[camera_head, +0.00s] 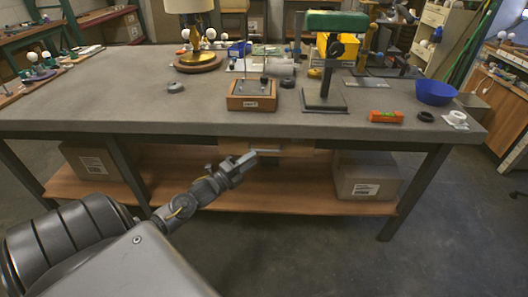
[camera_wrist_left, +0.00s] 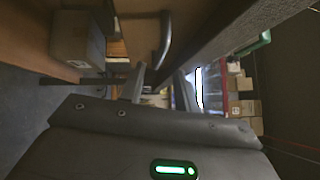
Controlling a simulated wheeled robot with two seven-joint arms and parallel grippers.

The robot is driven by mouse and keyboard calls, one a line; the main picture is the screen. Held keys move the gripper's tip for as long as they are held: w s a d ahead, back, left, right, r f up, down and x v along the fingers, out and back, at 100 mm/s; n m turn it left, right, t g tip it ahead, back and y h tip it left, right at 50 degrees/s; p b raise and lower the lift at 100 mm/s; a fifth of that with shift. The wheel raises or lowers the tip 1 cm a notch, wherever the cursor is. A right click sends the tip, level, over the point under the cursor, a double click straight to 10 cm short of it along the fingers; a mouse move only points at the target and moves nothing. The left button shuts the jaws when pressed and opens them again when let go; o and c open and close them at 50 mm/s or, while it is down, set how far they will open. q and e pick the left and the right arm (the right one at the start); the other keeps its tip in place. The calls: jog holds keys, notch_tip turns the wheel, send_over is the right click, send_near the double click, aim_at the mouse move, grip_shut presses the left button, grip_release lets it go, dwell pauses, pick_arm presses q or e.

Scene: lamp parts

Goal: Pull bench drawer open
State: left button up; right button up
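The bench drawer (camera_head: 290,148) is a light wooden front under the front edge of the grey bench top. It appears closed or nearly so; I cannot tell exactly. Its grey bar handle (camera_head: 268,152) is partly beside my left gripper (camera_head: 240,165) in the head view. In the left wrist view the curved handle (camera_wrist_left: 164,40) stands ahead of the two spread fingers of my left gripper (camera_wrist_left: 159,88). The gripper is open, with nothing visible between its fingers. Whether a finger touches the handle is unclear. My right gripper is not in view.
The bench top (camera_head: 130,105) overhangs the drawer. A wooden box (camera_head: 250,103), a green-topped stand (camera_head: 325,103), an orange level (camera_head: 386,116) and a blue bowl (camera_head: 435,93) stand on it. Cardboard boxes (camera_head: 365,178) sit on the lower shelf. The floor in front is clear.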

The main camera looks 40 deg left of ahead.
aim_at(264, 151)
pick_arm(q)
jog(key=w, duration=0.4)
jog(key=w+d, duration=0.1)
jog(key=w, duration=0.2)
jog(key=shift+r, duration=0.4)
grip_shut()
